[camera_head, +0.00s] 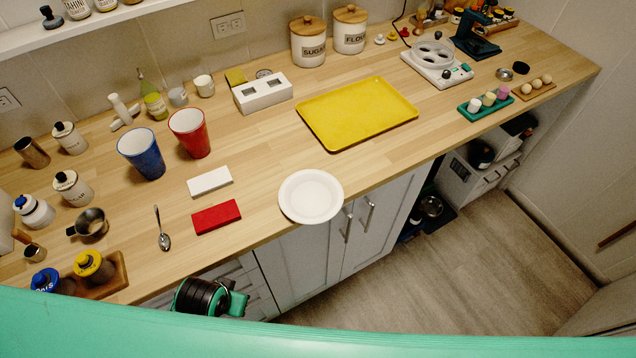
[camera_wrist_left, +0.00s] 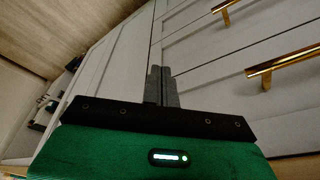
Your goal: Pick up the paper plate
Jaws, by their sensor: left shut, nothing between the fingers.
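The paper plate (camera_head: 311,197) is white and round. It lies flat on the wooden counter in the head view, at the front edge, with its near rim seeming to reach slightly past the edge. My left gripper (camera_wrist_left: 162,86) shows in the left wrist view, its two dark fingers together and empty. It is in front of pale cabinet fronts, below the counter; the plate is not in that view. A black and green part of my arm shows below the counter edge in the head view, without visible fingers. My right gripper is not in view.
A red block (camera_head: 216,217) and a white block (camera_head: 210,182) lie left of the plate. A yellow tray (camera_head: 357,112) lies behind it. Red (camera_head: 190,133) and blue (camera_head: 141,154) cups stand back left. Gold drawer handles (camera_wrist_left: 285,62) project near my left gripper.

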